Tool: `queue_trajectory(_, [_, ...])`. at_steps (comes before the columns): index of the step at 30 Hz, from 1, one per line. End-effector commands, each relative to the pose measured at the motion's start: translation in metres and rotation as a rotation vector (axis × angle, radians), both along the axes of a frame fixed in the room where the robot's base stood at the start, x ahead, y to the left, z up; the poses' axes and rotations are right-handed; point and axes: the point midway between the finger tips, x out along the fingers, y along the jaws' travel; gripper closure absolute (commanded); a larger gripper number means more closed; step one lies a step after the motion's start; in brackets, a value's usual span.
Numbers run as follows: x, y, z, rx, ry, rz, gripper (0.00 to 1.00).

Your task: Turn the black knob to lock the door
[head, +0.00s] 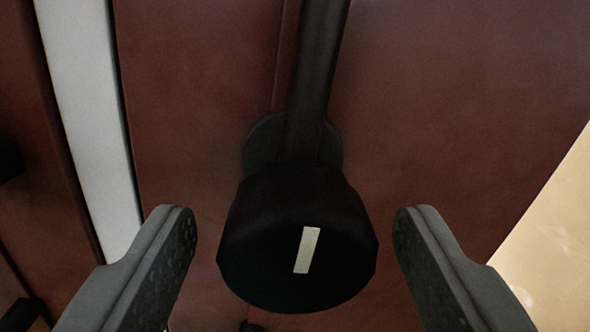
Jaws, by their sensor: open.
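The black knob (270,262) is in the middle of the head view, round, with a short pale mark (307,250) on its face that stands nearly upright and tilts slightly to the right at its top. My gripper (293,232) is open, with one finger on each side of the knob. A gap shows between each finger and the knob in the picture. The reddish-brown door (430,110) lies behind the knob.
A dark bar (318,75) runs up from behind the knob to the top edge. A pale vertical strip (88,110) stands at the left, with dark fittings (10,160) at the far left edge. A light tan surface (555,250) shows at the lower right.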

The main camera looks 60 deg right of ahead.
Motion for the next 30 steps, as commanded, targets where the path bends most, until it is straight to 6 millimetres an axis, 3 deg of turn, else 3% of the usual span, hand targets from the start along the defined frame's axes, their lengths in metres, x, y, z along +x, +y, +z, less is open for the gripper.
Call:
queue_trajectory(6, [0.010, -0.013, -0.001, 0.001, -0.001, 0.000, 0.37])
queue_trajectory(18, [0.012, -0.015, 0.000, 0.000, 0.000, 0.000, 0.37])
queue_trajectory(28, [0.012, -0.015, 0.000, 0.001, -0.001, 0.000, 1.00])
queue_trajectory(30, [0.012, -0.015, 0.000, 0.000, 0.000, 0.000, 1.00])
